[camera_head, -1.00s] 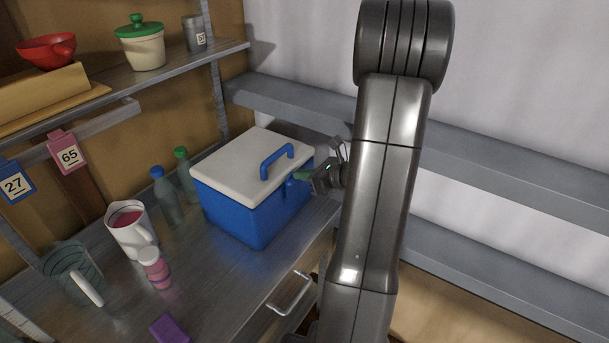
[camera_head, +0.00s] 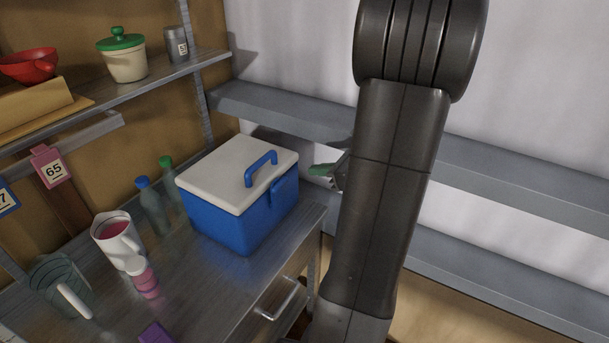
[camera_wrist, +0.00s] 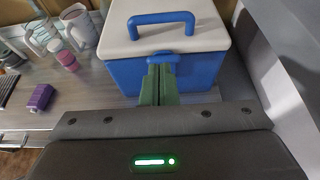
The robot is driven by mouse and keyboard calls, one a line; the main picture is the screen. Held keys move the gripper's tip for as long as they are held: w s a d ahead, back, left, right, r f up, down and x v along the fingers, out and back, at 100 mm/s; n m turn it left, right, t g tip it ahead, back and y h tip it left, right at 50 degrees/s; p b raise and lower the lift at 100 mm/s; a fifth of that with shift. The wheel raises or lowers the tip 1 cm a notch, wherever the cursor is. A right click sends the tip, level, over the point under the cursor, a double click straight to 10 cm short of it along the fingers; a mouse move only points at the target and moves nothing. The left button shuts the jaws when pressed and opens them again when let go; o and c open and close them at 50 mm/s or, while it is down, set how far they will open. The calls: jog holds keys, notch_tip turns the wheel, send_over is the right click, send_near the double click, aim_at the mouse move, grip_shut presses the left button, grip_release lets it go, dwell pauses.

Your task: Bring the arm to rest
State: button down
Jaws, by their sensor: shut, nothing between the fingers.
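My arm stands across the middle of the head view and hides most of my gripper. Only a green fingertip part of my gripper (camera_head: 322,170) shows, just right of the cooler box. In the wrist view my gripper (camera_wrist: 160,72) has its two green fingers pressed together, shut and empty, in front of the cooler. The blue cooler box (camera_head: 235,222) with a white lid and blue handle stands closed on the metal counter; it also fills the top middle of the wrist view (camera_wrist: 190,72). In the head view a gap shows between fingers and cooler.
On the counter (camera_head: 200,290) stand a white jug (camera_head: 108,232), a glass jug (camera_head: 50,285), two bottles (camera_head: 152,210) and a pink-banded bottle (camera_head: 145,280). A purple block (camera_head: 155,333) lies in front. A drawer handle (camera_head: 280,300) juts out. Grey rails (camera_head: 500,180) run behind my arm.

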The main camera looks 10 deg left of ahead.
jog(key=shift+v, duration=1.15)
jog(key=shift+a+r, duration=0.1)
jog(key=shift+r, duration=0.05)
send_near(274, 180)
jog(key=b+x, duration=0.1)
jog(key=x, duration=0.4)
jog(key=shift+w+a+r, duration=0.1)
jog(key=shift+a+r, duration=0.05)
jog(key=shift+r, duration=0.05)
jog(key=shift+f, duration=0.25)
jog(key=shift+d, duration=0.25)
jog(key=shift+a, duration=0.1)
